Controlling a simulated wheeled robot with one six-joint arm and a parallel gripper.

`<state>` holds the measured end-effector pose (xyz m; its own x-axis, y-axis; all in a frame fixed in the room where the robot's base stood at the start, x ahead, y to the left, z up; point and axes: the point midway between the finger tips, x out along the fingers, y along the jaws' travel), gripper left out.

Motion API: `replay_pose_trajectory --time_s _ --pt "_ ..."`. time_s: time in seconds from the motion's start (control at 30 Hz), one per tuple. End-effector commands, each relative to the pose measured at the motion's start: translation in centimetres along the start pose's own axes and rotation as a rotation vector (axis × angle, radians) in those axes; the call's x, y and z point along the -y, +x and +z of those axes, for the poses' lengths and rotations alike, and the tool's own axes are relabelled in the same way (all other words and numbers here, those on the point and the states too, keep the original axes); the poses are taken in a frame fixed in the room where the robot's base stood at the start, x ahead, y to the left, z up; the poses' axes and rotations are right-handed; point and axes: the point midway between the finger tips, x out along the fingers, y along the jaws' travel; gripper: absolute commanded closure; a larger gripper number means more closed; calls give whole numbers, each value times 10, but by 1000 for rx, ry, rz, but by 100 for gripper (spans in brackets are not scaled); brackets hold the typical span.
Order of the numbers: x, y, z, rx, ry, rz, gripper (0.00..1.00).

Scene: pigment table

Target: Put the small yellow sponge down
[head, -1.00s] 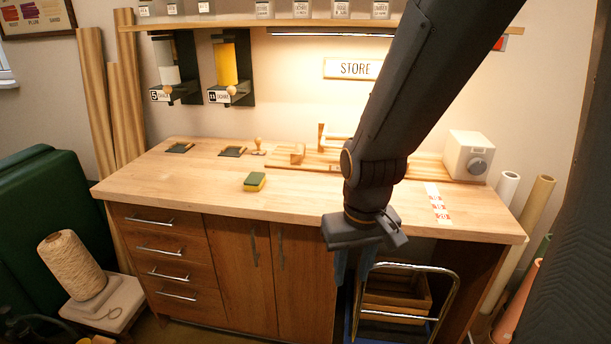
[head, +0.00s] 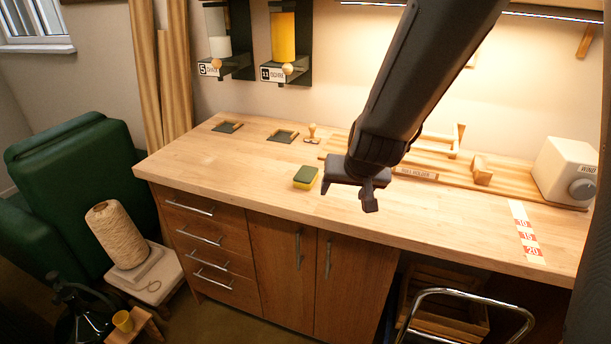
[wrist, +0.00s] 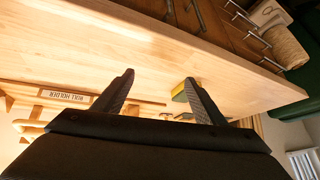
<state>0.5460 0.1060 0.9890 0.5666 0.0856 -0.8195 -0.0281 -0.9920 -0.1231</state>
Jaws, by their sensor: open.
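The small yellow sponge (head: 306,178) has a green top and lies on the wooden workbench (head: 240,165), near its middle. It also shows in the wrist view (wrist: 181,91), partly hidden behind one finger. My gripper (head: 346,197) is open and empty. In the head view it is just to the right of the sponge, apart from it. In the wrist view the two fingers (wrist: 158,82) stand wide apart with bare bench top between them.
A roll holder (head: 415,173) stands at the back of the bench, with a white winder box (head: 566,172) to its right. Small dark trays (head: 283,136) and a wooden stamp (head: 312,132) sit behind the sponge. The bench left of the sponge is clear.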

Motion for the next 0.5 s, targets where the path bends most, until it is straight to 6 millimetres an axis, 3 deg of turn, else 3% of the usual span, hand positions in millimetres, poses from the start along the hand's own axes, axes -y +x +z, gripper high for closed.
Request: replay_pose_trajectory --time_s 0.03,0.2,0.33,0.5 --pt "26 22 -13 -64 10 -1 35" --pt "81 67 -51 -311 68 79 35" --pt "104 82 -55 -449 93 177 35" --pt "115 87 -49 -552 104 280 35"
